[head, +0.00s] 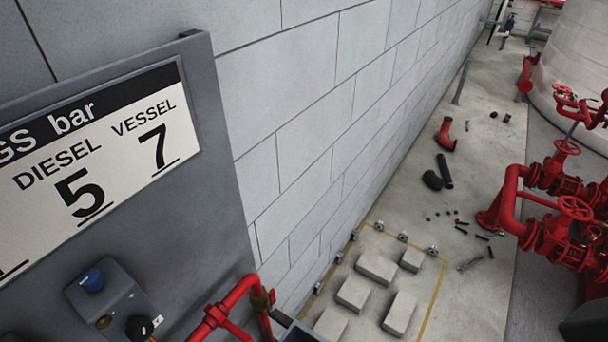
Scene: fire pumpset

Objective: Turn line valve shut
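Several red handwheel valves sit on red pipework at the right. One handwheel (575,208) is nearest, another handwheel (567,147) is behind it, and a further one (562,92) stands near the tank. I cannot tell which is the line valve or whether any is open or shut. A red pipe with a brass-coloured fitting (262,299) runs along the bottom, beside the panel. Neither of my grippers shows in the head view.
A grey panel (222,205) with a "DIESEL 5, VESSEL 7" sign (100,150) and knob box (112,305) fills the left. Grey blocks (377,268) lie inside a yellow floor outline. Loose pipe pieces (445,172) and small parts litter the floor. A pale tank (578,65) stands far right.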

